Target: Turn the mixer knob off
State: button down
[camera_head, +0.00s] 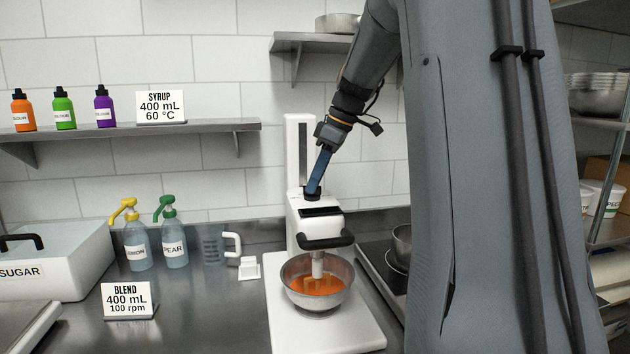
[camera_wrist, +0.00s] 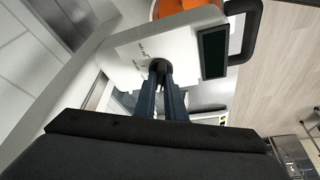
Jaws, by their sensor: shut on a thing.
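The white mixer (camera_head: 318,222) stands on the steel counter, with its head over a metal bowl (camera_head: 317,298) of orange liquid. The black mixer knob (camera_head: 312,194) sits on top of the mixer head, behind the dark display. My gripper (camera_head: 314,186) reaches down from above, with its blue fingers at the knob. In the wrist view my gripper (camera_wrist: 160,72) is shut on the dark knob (camera_wrist: 158,65). The fingers cover most of the knob, and I cannot read its pointer. Small markings on the white head (camera_wrist: 130,58) beside the knob are too small to read.
Lemon (camera_head: 135,243) and pear (camera_head: 174,241) pump bottles, a measuring jug (camera_head: 213,248) and a blend sign (camera_head: 129,300) stand left of the mixer. A hob (camera_head: 380,272) with pans is at its right. A shelf (camera_head: 300,42) hangs above, behind my arm.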

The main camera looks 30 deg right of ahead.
jog(key=shift+n, duration=0.4)
jog(key=c, duration=1.8)
grip_release()
jog(key=shift+d, duration=0.1)
jog(key=b+v, duration=0.2)
jog(key=v, duration=0.5)
jog(key=shift+d+r, duration=0.15)
jog(key=shift+r, duration=0.2)
